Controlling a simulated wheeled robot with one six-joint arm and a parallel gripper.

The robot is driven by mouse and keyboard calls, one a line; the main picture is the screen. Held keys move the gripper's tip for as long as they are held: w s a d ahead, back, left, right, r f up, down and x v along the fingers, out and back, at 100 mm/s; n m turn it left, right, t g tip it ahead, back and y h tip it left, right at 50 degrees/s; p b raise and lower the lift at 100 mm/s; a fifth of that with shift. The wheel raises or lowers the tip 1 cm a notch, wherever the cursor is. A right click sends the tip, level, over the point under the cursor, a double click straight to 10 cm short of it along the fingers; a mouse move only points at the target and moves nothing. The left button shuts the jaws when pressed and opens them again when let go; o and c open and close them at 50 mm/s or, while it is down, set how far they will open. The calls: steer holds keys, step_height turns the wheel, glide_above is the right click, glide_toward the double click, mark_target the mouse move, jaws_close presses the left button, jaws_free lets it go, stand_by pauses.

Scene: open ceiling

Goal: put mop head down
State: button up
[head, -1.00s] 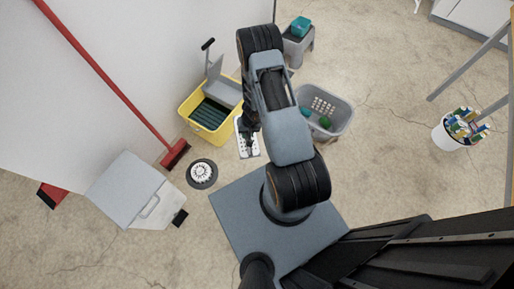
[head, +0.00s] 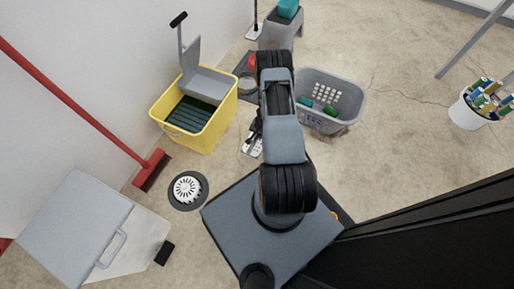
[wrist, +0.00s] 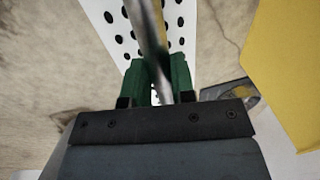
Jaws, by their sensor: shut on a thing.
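The mop head is a white flat plate with black holes; it shows in the head view (head: 252,147) beside my arm and in the wrist view (wrist: 110,28) beyond my fingers. My gripper (wrist: 157,78) has green finger pads, shut on a silver rod (wrist: 147,22) that runs up over the plate. In the head view my gripper (head: 256,134) is partly hidden by my arm, just above the plate. The joint between rod and plate is hidden, and I cannot tell whether the plate touches the floor.
A yellow mop bucket (head: 222,122) stands left of my gripper, a grey basket (head: 347,97) right. A round floor drain (head: 187,188), red broom (head: 150,170) and grey-white box (head: 75,225) are at left.

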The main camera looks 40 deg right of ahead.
mark_target(258, 143)
step_height(258, 143, down, 10)
steer(key=b, duration=0.4)
steer(key=shift+d+r, duration=0.1)
steer(key=o, duration=0.9)
